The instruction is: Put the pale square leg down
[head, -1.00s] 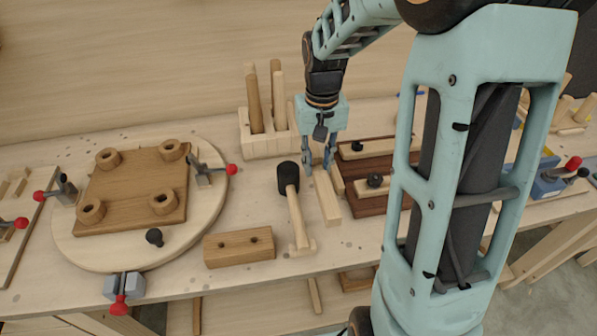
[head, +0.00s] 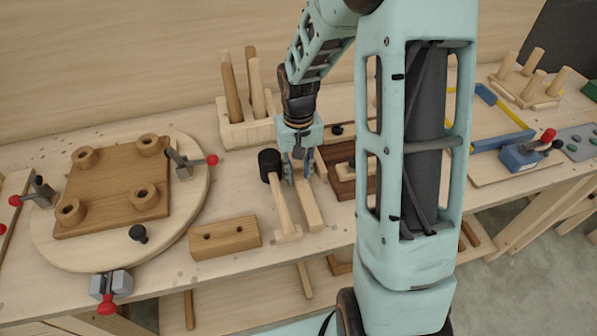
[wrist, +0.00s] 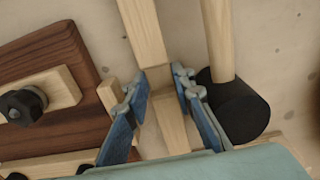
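The pale square leg (head: 310,205) lies low along the bench top, to the right of the mallet; whether its whole length rests on the bench I cannot tell. My gripper (head: 298,176) points down at the leg's far end, with one finger on each side. In the wrist view the leg (wrist: 143,32) runs up from between the fingertips of my gripper (wrist: 160,82), which seem to press on its sides. Another pale wood surface (wrist: 173,125) shows between the fingers, below the leg's end.
The black-headed mallet (head: 282,206) lies close on the left, its head (wrist: 232,105) near one finger. A dark wood fixture (head: 341,183) with black knobs is close on the right.

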